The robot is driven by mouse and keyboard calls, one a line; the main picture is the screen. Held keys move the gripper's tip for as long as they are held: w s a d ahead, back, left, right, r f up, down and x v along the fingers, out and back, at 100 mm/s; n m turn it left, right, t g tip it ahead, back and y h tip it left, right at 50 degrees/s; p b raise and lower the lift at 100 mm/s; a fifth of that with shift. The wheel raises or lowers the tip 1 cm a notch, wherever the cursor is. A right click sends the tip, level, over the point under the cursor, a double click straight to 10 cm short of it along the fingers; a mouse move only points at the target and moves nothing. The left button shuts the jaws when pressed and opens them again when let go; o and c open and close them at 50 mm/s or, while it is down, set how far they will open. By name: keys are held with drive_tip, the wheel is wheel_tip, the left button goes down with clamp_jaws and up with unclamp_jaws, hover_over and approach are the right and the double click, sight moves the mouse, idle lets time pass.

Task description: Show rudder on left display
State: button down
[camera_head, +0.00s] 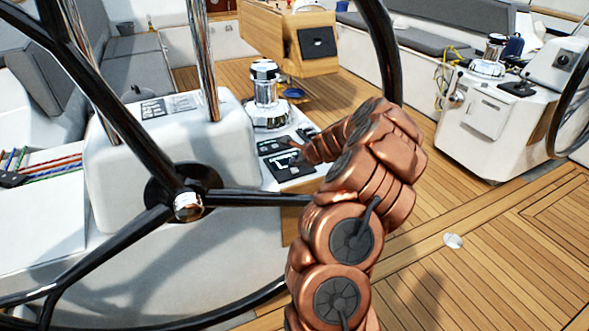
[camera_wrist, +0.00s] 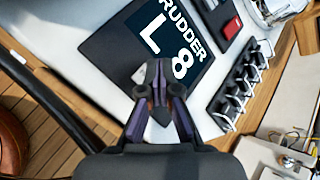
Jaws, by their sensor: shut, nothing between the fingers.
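A black display (camera_wrist: 118,42) in the wrist view shows white text reading "RUDDER" and "L 8", seen rotated. My gripper (camera_wrist: 157,68) is shut and empty, with its fingertips over the display's lower part, covering some of it. I cannot tell whether the tips touch it. In the head view, a black display panel (camera_head: 287,166) sits on the white console in front of the steering wheel (camera_head: 240,198). My copper-coloured arm reaches to it from the right, and my fingertips are hard to make out there.
A smaller black panel with a red part (camera_wrist: 228,28) and a row of metal-edged clips or levers (camera_wrist: 243,82) lie right of the display. The wheel's spokes and rim cross the left foreground. Open teak deck (camera_head: 490,240) lies right.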

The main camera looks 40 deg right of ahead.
sight(295, 171)
wheel_tip(295, 171, up, 5)
drive_tip(key=p, duration=0.4)
drive_tip(key=shift+p, duration=0.35)
idle(0.8)
